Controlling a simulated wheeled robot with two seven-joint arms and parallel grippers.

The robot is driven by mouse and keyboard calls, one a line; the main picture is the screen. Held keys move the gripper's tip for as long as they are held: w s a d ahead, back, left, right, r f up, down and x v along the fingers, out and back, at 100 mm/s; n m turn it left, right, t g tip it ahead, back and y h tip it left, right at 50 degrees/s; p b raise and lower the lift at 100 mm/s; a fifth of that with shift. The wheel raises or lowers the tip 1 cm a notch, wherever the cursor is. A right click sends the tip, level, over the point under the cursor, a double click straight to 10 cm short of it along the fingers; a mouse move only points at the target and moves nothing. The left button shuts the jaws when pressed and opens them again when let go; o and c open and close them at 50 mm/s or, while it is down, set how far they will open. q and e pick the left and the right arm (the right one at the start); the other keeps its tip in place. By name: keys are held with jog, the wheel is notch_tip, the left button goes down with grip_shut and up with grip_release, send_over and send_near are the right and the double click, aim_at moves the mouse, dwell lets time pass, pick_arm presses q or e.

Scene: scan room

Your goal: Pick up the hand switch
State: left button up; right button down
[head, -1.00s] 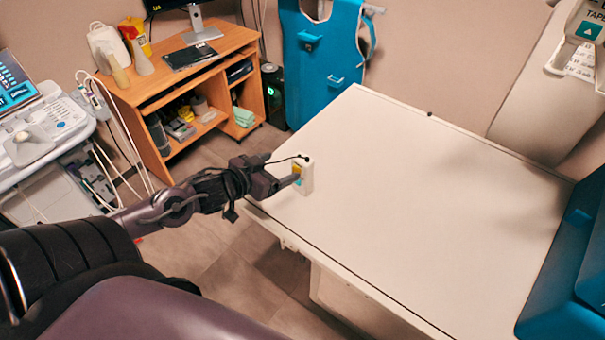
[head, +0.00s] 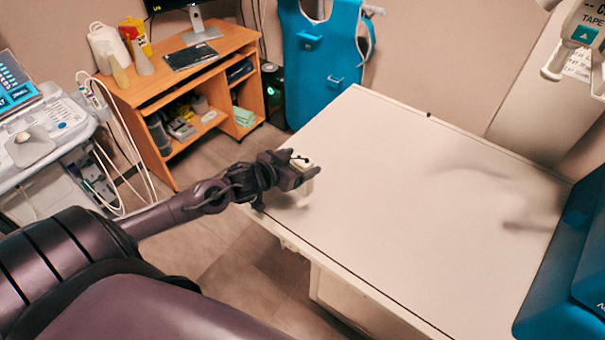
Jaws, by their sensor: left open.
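The hand switch (head: 301,163) is a small pale upright box with a dark top button, standing on the near left part of the white table (head: 400,200). My left gripper (head: 303,172) is at the switch, in front of it and over it in the picture. Its jaws are open, with a fingertip showing to the right of the switch. The lower part of the switch is mostly hidden behind the gripper. I cannot tell whether the fingers touch it. My right gripper is not in view.
A wooden desk (head: 206,66) with a monitor and bottles stands at the back left. An ultrasound machine (head: 50,125) is at the left. A blue apron (head: 322,60) hangs behind. A blue padded block (head: 570,270) sits at the table's right. The table's middle is clear.

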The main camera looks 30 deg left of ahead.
pick_arm(q)
jog(key=c, duration=1.5)
jog(key=shift+r, duration=0.15)
